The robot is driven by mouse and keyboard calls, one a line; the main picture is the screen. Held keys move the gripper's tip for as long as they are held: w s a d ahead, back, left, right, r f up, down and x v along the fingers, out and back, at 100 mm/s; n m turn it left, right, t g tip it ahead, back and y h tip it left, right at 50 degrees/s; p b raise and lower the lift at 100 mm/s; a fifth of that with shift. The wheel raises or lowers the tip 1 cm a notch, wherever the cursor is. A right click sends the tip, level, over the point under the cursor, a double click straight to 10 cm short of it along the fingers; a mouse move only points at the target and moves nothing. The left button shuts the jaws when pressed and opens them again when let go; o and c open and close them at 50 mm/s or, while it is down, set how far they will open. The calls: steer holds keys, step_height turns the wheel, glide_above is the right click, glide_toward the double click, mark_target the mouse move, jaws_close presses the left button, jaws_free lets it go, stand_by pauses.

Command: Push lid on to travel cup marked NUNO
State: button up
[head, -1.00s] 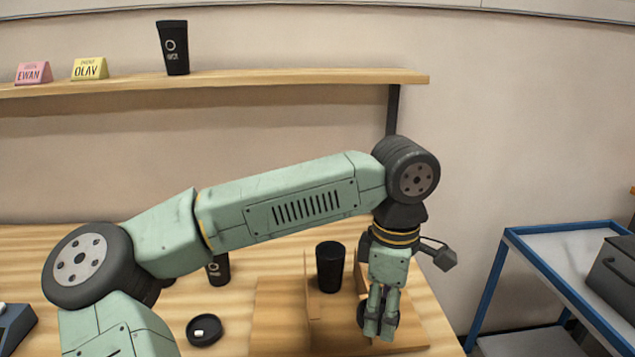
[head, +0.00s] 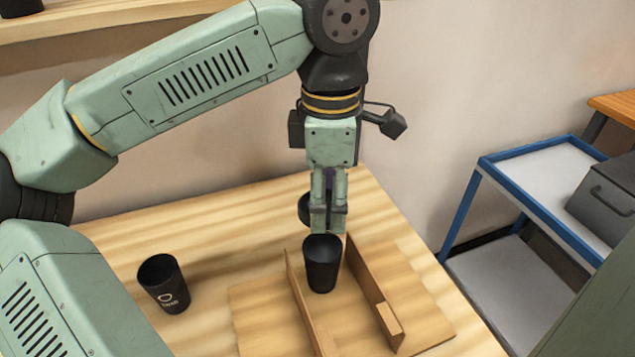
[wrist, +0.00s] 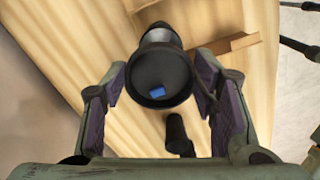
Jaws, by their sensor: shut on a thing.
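My gripper (head: 328,222) is shut on a dark round lid (wrist: 160,78) with a small blue tab on its face. In the head view part of the lid (head: 304,208) shows beside the fingers; the rest is hidden by them. A black travel cup (head: 321,268) stands upright between two wooden rails. The fingertips are just above and behind its rim in the head view; I cannot tell the exact gap. No name is readable on this cup. In the wrist view a dark cup (wrist: 160,36) shows partly behind the lid.
The wooden rails (head: 372,285) stand on a board (head: 255,310) on the table. Another black cup (head: 163,284) with white print, too small to read, stands to the left. A blue-framed cart (head: 540,150) with a grey case (head: 605,190) is to the right. A shelf (head: 120,20) runs behind.

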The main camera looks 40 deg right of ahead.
steer(key=shift+s+f+b, duration=0.15)
steer(key=shift+f+b, duration=0.2)
steer(key=shift+f, duration=0.2)
steer(key=shift+f+b, duration=1.95)
steer(key=shift+f, duration=0.65)
steer(key=shift+f+b, duration=0.15)
steer(key=shift+b, duration=0.15)
steer(key=o, duration=1)
steer(key=shift+o, duration=0.5)
steer(key=o, duration=0.4)
